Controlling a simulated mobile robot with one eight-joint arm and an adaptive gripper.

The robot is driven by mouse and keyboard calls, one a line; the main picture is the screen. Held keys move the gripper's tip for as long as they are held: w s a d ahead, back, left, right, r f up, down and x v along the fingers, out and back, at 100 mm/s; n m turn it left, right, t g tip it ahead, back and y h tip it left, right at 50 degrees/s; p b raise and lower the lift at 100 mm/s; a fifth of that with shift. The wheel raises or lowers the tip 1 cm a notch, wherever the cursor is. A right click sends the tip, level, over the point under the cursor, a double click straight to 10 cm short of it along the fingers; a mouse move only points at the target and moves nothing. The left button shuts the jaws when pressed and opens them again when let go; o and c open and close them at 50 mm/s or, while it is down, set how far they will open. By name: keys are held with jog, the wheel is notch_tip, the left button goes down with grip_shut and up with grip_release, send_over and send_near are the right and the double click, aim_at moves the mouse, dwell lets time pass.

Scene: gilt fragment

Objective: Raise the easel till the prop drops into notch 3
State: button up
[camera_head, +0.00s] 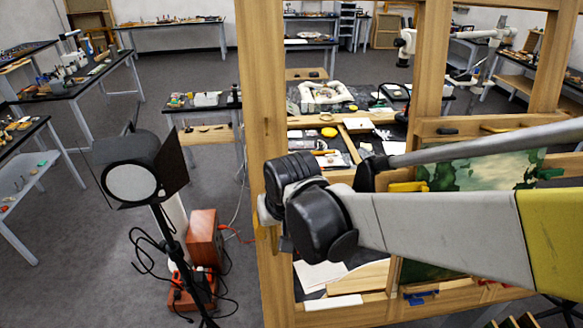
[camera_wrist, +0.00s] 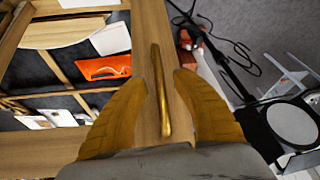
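The large wooden easel frame (camera_head: 262,110) stands close in front of me, its left post upright in the head view. The same wooden post (camera_wrist: 148,25) runs through the middle of the wrist view. A slim brass bar (camera_wrist: 158,85) lies along the post there; I cannot tell whether it is the prop or a handle. My gripper (camera_wrist: 160,66) is open, with one tan finger on each side of the bar and visible gaps to it. I cannot make out any numbered notches.
A studio lamp (camera_head: 131,182) on a stand is left of the post, with a red-brown box (camera_head: 205,240) and loose cables on the floor. An orange pouch (camera_wrist: 104,67) lies behind the frame. Cluttered tables stand beyond; grey floor is free at left.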

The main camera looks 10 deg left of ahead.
jog(key=shift+x, duration=0.8)
grip_shut()
